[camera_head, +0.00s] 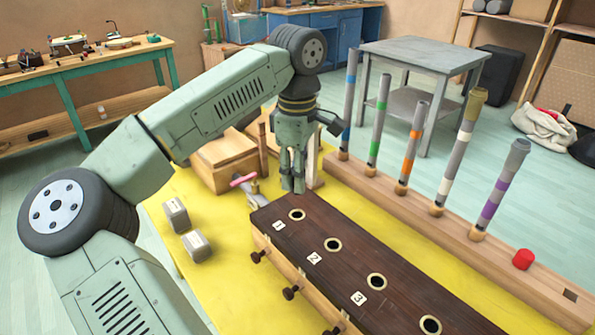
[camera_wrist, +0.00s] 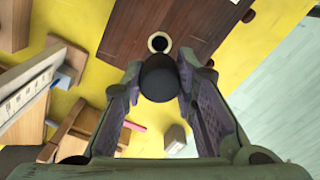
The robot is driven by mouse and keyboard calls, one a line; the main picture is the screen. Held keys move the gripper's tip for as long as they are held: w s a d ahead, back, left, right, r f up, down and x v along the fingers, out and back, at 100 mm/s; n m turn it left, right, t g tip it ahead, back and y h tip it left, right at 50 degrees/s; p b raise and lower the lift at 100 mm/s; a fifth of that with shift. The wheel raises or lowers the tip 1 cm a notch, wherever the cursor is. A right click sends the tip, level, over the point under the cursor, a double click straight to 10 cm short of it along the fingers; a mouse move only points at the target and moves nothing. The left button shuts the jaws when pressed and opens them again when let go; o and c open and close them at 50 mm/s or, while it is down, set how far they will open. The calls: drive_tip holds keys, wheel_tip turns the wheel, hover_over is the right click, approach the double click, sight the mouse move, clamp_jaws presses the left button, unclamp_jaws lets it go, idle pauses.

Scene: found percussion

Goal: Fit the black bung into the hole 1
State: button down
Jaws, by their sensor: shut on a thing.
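My gripper (camera_head: 292,188) is above the far end of a dark wooden box top (camera_head: 335,268). In the wrist view, my gripper (camera_wrist: 160,95) is shut on the black bung (camera_wrist: 159,78), which sits between the two fingers. The bung cannot be made out in the head view. Hole 1 (camera_head: 297,214), a pale-ringed opening beside the label "1", lies just nearer the camera than the fingertips. A ringed hole (camera_wrist: 158,42), apparently the same one, shows just past the bung, which partly overlaps its lower edge.
More ringed holes (camera_head: 333,244) run along the box top. Wooden pegs (camera_head: 291,293) stick out of its side. A rack (camera_head: 450,243) of striped tubes and a red bung (camera_head: 523,259) stand right. Two metal blocks (camera_head: 196,246) lie left on the yellow cloth (camera_head: 225,285). A wooden box (camera_head: 222,162) stands behind.

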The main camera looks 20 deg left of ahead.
drive_tip(key=shift+f+b, duration=1.5)
drive_tip(key=shift+f, duration=1)
drive_tip(key=shift+f+b, duration=1.25)
drive_tip(key=shift+f, duration=0.55)
drive_tip(key=c, duration=1.2)
unclamp_jaws()
drive_tip(key=shift+r, duration=0.1)
wheel_tip(320, 180, up, 12)
